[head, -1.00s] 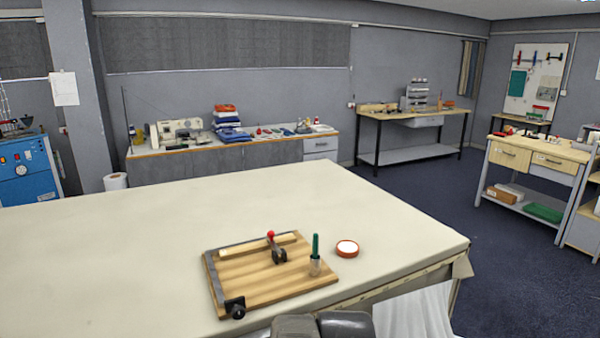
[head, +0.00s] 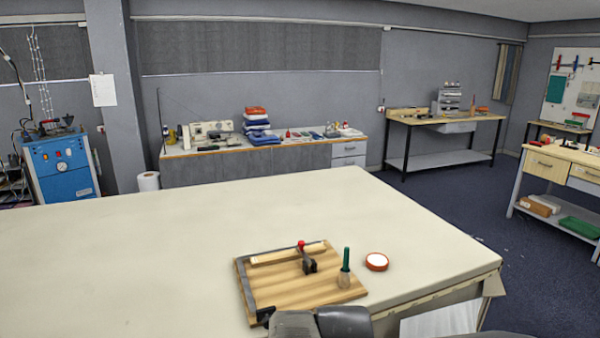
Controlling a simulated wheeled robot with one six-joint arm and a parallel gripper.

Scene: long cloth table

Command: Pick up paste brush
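The paste brush (head: 346,260) has a green handle and a pale tan lower end. It stands about upright, handle up, at the right side of a wooden board (head: 285,290) on the long cloth-covered table (head: 150,260). Its lower end overlaps the board's right part; the exact contact is too small to tell. A shallow round pot (head: 377,261) with a red-orange rim and white contents sits just right of the board. My gripper is not recognisable; only grey rounded parts of my own body show at the bottom edge, in front of the board's near edge.
A red-knobbed clamp (head: 306,258) and a light wooden strip (head: 288,254) sit on the board. The table is bare to the left and behind. Its right edge drops to open floor. A sewing bench (head: 250,165) stands along the wall.

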